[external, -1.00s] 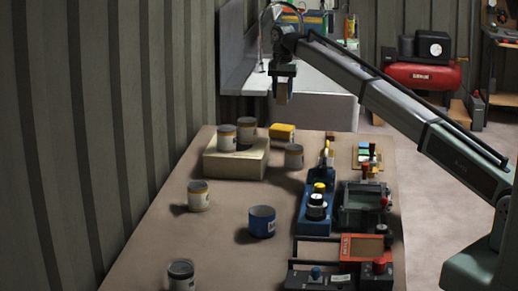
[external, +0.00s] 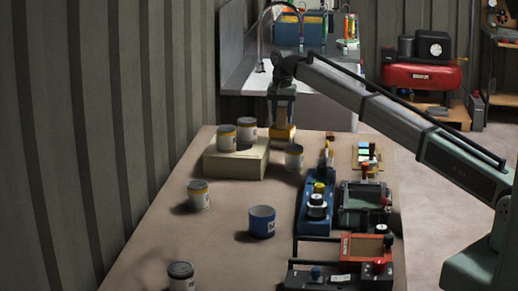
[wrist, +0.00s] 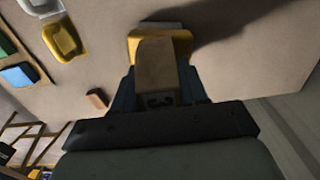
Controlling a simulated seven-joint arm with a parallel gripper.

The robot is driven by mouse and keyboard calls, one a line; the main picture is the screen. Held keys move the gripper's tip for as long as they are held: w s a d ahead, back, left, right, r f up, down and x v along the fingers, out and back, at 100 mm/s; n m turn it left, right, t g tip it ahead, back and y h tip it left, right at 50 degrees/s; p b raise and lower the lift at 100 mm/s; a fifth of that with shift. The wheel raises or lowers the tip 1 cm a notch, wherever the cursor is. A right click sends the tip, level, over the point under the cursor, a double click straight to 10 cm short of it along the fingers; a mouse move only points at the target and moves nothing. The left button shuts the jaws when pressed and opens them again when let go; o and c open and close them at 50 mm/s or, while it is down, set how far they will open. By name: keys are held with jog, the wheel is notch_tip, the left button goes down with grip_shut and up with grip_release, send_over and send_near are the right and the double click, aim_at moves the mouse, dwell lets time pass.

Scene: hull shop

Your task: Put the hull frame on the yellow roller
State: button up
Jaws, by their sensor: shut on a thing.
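The hull frame appears to be the tan wooden block (external: 280,115) held upright in my gripper (external: 281,102) at the far end of the table. In the wrist view the block (wrist: 162,65) sits between the fingers of my gripper (wrist: 166,88). The yellow roller (external: 287,132) appears to be the yellow piece directly below the block, behind the pale box. In the wrist view the yellow piece (wrist: 182,42) is partly hidden by the block. I cannot tell whether block and yellow piece touch.
Tools and colored pads (external: 366,153) fill the right side.

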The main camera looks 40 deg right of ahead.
aim_at(282, 107)
jog(key=shift+f, duration=0.1)
jog(key=o, duration=1.1)
notch_tip(282, 107, up, 12)
jog(key=shift+r, duration=0.15)
